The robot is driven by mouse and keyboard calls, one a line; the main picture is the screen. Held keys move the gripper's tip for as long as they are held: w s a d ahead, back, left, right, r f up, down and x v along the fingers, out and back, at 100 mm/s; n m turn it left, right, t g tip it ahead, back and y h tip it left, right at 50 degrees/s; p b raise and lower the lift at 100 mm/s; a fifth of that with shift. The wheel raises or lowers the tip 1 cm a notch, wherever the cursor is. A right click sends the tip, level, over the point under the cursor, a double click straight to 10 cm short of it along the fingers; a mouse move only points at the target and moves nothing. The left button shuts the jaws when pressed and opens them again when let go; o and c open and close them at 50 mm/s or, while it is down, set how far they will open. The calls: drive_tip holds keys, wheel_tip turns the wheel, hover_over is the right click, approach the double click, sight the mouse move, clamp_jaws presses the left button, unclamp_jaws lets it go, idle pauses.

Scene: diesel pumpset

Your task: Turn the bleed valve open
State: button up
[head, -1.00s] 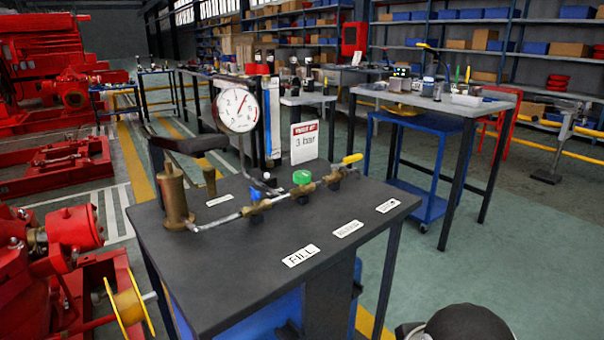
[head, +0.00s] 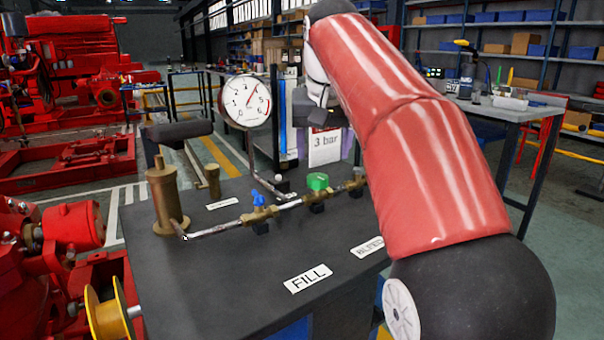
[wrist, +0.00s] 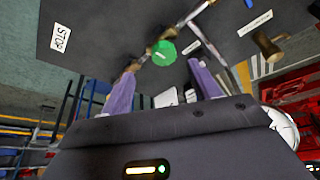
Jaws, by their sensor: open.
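A pipe line with valves lies on a dark bench top (head: 215,285). A green round knob (head: 318,182) sits on its brass body mid-line; it also shows in the wrist view (wrist: 164,53). A blue-handled valve (head: 258,200) stands to its left. The yellow-handled valve is hidden behind my arm in the head view. In the wrist view my gripper (wrist: 161,68) is open, its purple fingers apart on either side of the green knob's direction. Contact cannot be seen.
A pressure gauge (head: 245,101) rises behind the pipe, and a brass cylinder (head: 165,195) stands at left. A "3 bar" sign (head: 325,147) is partly covered by my arm. A FILL label (head: 308,278) lies in front; a STOP label (wrist: 61,37) shows in the wrist view.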

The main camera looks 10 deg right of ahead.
sight(318, 177)
drive_tip(key=b+x, duration=0.1)
drive_tip(key=x, duration=0.3)
drive_tip(key=w+b+x, duration=0.1)
drive_tip(key=x, duration=0.2)
drive_tip(key=shift+w+a+f, duration=0.1)
drive_tip(key=shift+a+f, duration=0.1)
drive_tip(key=c, duration=1)
